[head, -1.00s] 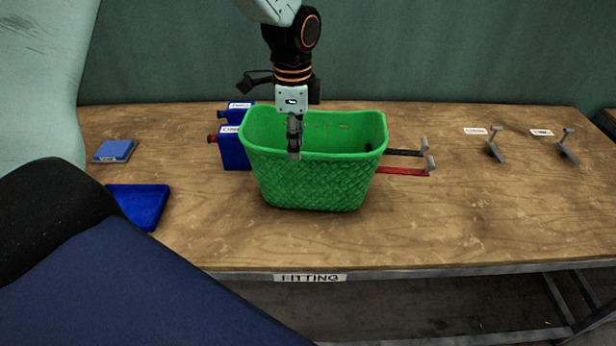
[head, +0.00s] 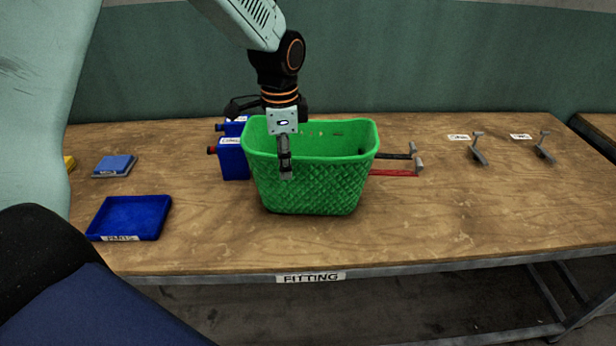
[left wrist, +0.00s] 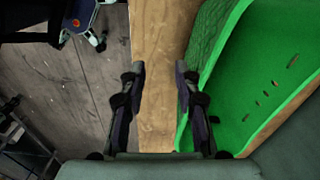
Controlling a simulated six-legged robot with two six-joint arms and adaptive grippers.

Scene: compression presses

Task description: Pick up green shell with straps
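The green shell (head: 325,185) is an open basket-like tub with a woven outer wall, standing upright on the table. A black strap (head: 393,155) and a red strap (head: 392,173) stick out at its right side, with grey end pieces. My left gripper (head: 286,170) points down at the shell's near wall, left of its middle. In the left wrist view the gripper (left wrist: 158,80) is open, its fingers apart with table between them. The shell (left wrist: 235,95) lies to the right, overlapped by the right finger; contact cannot be told. My right gripper is not in view.
Blue containers (head: 233,160) with red caps stand left of the shell. A blue tray (head: 128,217) and a blue block (head: 114,166) lie farther left. Grey levers (head: 478,150) with labels stand at the right. The front edge carries a FITTING label (head: 311,277). The table's front right is clear.

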